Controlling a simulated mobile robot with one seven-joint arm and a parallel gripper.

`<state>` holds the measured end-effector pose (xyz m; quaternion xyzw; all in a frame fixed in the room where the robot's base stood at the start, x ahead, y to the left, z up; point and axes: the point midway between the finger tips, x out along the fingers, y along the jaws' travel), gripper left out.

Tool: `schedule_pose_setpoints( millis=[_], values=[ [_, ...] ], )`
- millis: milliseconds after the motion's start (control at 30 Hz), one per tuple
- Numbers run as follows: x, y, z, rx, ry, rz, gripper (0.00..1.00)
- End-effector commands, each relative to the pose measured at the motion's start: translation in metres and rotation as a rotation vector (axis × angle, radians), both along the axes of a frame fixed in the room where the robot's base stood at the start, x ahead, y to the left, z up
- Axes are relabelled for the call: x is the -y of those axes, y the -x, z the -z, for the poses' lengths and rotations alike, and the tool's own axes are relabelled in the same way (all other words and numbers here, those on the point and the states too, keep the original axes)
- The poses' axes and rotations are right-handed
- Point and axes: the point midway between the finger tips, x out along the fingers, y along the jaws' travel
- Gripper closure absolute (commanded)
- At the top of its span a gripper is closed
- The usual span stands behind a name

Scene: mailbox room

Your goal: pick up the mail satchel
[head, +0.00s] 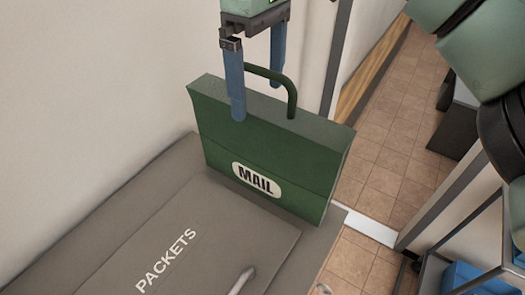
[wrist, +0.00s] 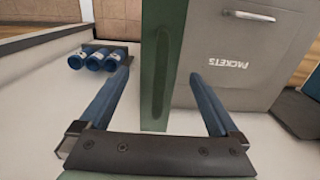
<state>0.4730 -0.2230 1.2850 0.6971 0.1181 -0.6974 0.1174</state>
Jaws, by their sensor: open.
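The mail satchel (head: 268,160) is a green, upright bag with a white MAIL label and a dark green arched handle (head: 292,97). It stands on a grey surface beside the wall. My gripper (head: 257,101) is above it, pointing down, with its blue fingers apart. In the head view one finger hangs in front of the satchel's near face and the other is toward the handle's far side. In the wrist view the satchel (wrist: 150,105) is a green strip seen from above between the open fingers (wrist: 161,70). I cannot tell whether either finger touches it.
A grey lid marked PACKETS (head: 190,240) lies in front of the satchel and also shows in the wrist view (wrist: 245,55). A plain wall (head: 90,70) is at left. Tiled floor (head: 385,165) is at right. Several blue round-ended pieces (wrist: 90,60) show left in the wrist view.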

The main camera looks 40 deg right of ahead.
Motion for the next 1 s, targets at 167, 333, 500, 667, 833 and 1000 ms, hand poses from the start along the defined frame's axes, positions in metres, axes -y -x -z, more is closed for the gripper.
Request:
schedule_pose_setpoints(
  millis=[167,333,500,667,833,1000],
  values=[
    [0.001,0.001,0.013,-0.003,0.002,0.0,0.03],
    [0.003,0.001,0.038,-0.002,0.001,0.0,0.03],
    [0.002,0.001,0.053,0.0,0.0,-0.001,0.03],
    [0.002,0.001,0.054,0.001,0.0,-0.001,0.03],
    [0.002,0.001,0.054,0.001,0.0,-0.001,0.22],
    [0.002,0.001,0.054,0.001,0.0,-0.001,0.53]
  ],
)
